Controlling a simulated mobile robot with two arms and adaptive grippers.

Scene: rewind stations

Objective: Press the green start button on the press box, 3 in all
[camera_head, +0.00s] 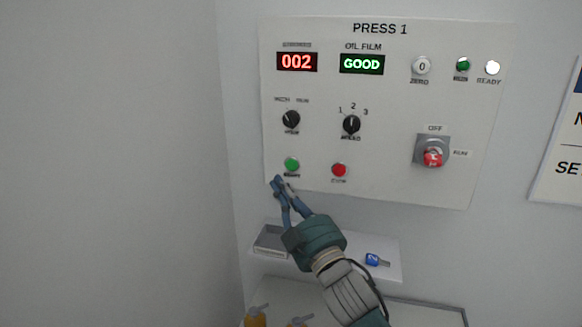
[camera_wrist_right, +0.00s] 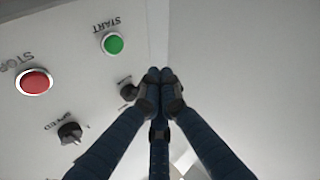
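The press box (camera_head: 385,190) is a pale wall panel labelled PRESS 1. Its green start button (camera_head: 292,164) sits at the lower left, and it also shows in the right wrist view (camera_wrist_right: 113,44). The counter display (camera_head: 297,62) reads 002. My right gripper (camera_head: 284,183) is just below and left of the green button in the head view. In the right wrist view its fingers (camera_wrist_right: 160,75) are together and empty, beside the button; I cannot tell how far its tips are from the panel. My left gripper is not in view.
A red stop button (camera_head: 339,170) is right of the green one. Knobs (camera_head: 291,120) sit above, and a red rotary switch (camera_head: 433,157) is at the right. A shelf (camera_head: 390,251) below holds a grey tray (camera_head: 269,238) and a blue-tagged item (camera_head: 374,260). The READY lamp (camera_head: 492,68) glows white.

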